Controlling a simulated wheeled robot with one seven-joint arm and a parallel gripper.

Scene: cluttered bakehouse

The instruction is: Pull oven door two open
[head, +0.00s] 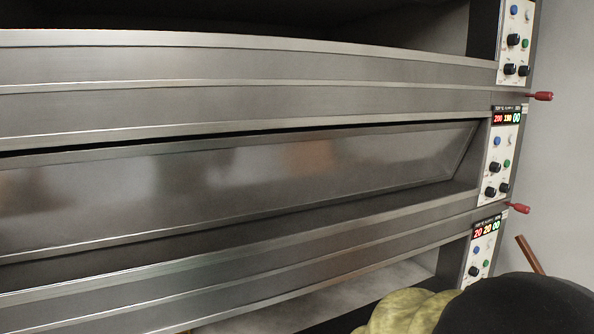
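A wide steel deck oven fills the view. Its middle deck has a long shiny door panel (240,180), which I take to be door two, though no number shows. The panel sits slanted in its opening, with a thin dark gap along its top edge and a dark recess under its lower edge. I cannot tell exactly how far it is swung. Its left end runs out of the picture. No handle is clear on it. My gripper is not in view, and nothing is seen touching the door.
The top deck (250,15) is a dark opening. The lower deck (350,295) shows a pale floor. Control panels (499,160) with knobs line the right side, with red-tipped levers (543,96) sticking out. A black rounded shape (515,305) and yellow-green lumps (405,312) block the bottom right.

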